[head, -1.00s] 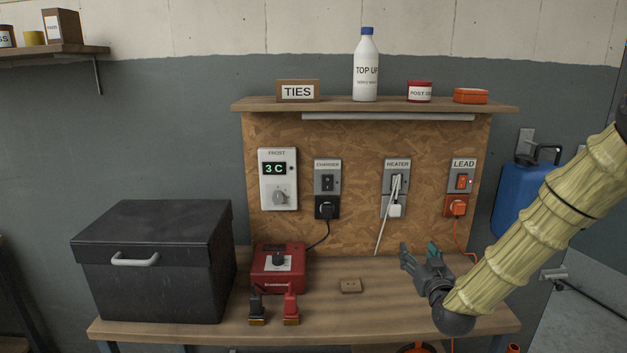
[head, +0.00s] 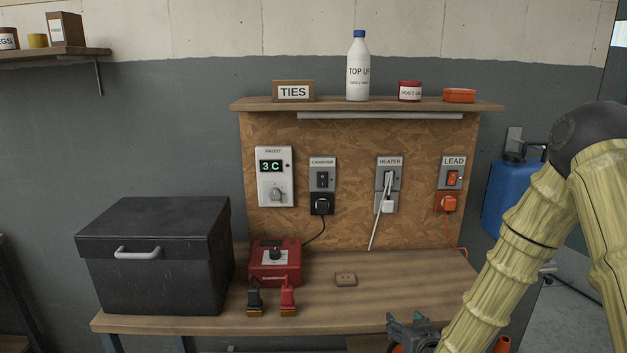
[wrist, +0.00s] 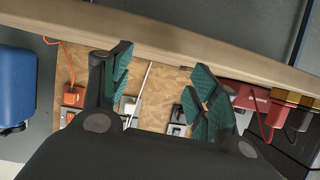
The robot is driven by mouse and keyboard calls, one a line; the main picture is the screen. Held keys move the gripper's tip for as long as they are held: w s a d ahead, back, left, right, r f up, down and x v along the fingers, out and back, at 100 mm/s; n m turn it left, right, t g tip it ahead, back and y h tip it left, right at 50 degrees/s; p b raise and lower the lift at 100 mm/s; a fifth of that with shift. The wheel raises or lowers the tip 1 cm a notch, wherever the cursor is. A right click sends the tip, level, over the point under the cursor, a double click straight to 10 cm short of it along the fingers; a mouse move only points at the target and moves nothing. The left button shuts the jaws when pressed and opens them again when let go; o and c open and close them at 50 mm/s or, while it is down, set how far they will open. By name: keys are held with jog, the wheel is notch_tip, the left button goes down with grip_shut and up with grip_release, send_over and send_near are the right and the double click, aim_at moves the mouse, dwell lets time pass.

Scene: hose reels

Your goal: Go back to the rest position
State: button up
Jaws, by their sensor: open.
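My gripper (head: 412,330) is low at the bottom of the head view, in front of the bench's front edge. My yellow-sleeved arm bends down to it from the right. In the wrist view my gripper (wrist: 158,88) has its two teal-padded fingers spread apart, with nothing between them. The wooden bench (head: 400,275) shows behind it, and its edge (wrist: 190,45) crosses the wrist view.
Switches and plugs line the chipboard panel (head: 350,150). A blue container (head: 513,195) is at the right.

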jog(key=s+a+f+g, duration=0.2)
jog(key=s+f+g, duration=0.5)
jog(key=s+f, duration=1.45)
jog(key=s+f+g, duration=0.2)
jog(key=s+g, duration=0.1)
jog(key=s, duration=0.8)
jog(key=s+f+m+g+h, duration=0.1)
jog(key=s+f+g, duration=0.1)
jog(key=s, duration=1)
jog(key=shift+f+g, duration=0.25)
jog(key=shift+g, duration=0.45)
jog(key=shift+d, duration=0.1)
jog(key=shift+c, duration=0.3)
